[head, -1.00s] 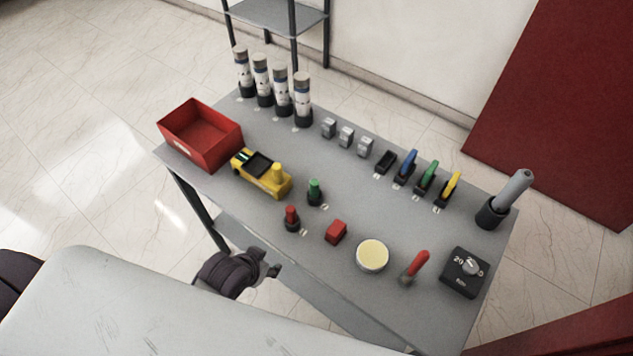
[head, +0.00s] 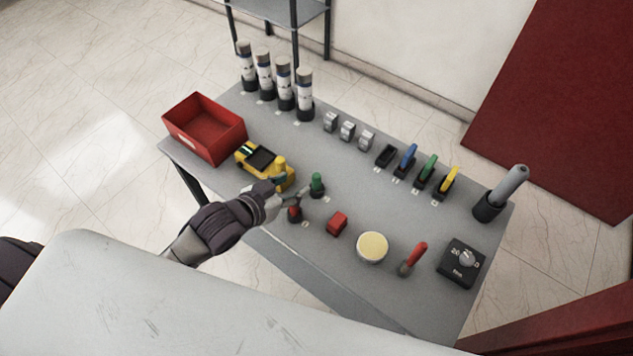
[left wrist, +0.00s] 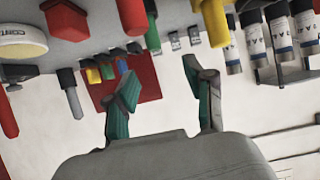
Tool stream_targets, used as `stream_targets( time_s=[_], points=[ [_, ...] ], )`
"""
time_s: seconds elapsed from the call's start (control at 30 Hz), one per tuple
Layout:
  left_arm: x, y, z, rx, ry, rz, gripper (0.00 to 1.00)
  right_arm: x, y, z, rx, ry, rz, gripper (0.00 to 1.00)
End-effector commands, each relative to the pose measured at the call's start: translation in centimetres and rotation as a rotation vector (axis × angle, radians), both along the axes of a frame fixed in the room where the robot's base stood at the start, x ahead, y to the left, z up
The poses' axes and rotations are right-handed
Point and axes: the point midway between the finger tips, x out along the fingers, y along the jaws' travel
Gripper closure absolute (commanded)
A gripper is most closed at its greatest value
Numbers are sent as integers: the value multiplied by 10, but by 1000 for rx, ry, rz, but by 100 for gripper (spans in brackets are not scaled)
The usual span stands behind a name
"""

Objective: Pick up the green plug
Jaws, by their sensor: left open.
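The green plug (head: 316,184) stands upright on a black base on the grey table, between the yellow device and the red plug in the head view. It also shows at the top of the left wrist view (left wrist: 152,28). My left gripper (head: 292,190) is open and empty, just to the left of the green plug and apart from it. In the left wrist view its two fingers (left wrist: 168,84) are spread, with the green plug beyond them. The gripper partly covers the red plug (head: 295,212) in the head view. My right gripper is not in view.
The yellow device (head: 263,162) with a yellow plug is close behind the gripper. A red block (head: 337,223), a round cream-topped item (head: 372,247) and a red-handled tool (head: 413,258) stand to the right. A red bin (head: 205,128) is at left.

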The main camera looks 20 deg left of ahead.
Motion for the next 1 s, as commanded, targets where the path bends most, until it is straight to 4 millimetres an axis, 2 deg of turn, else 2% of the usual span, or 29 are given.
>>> stream_targets(
  time_s=[0.1, 0.23, 0.47, 0.73, 1.0],
  points=[
    [21, -8, -10, -1, -1, 1, 46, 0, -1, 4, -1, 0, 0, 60],
    [35, -13, -20, 0, 1, 2, 46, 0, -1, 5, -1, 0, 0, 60],
    [47, -20, -28, 1, 1, 2, 46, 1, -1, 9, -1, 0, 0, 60],
    [74, -36, -49, 2, 0, 0, 46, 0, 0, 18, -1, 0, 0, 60],
    [79, -38, -54, 2, 1, 0, 46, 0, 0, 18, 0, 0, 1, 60]
  ],
)
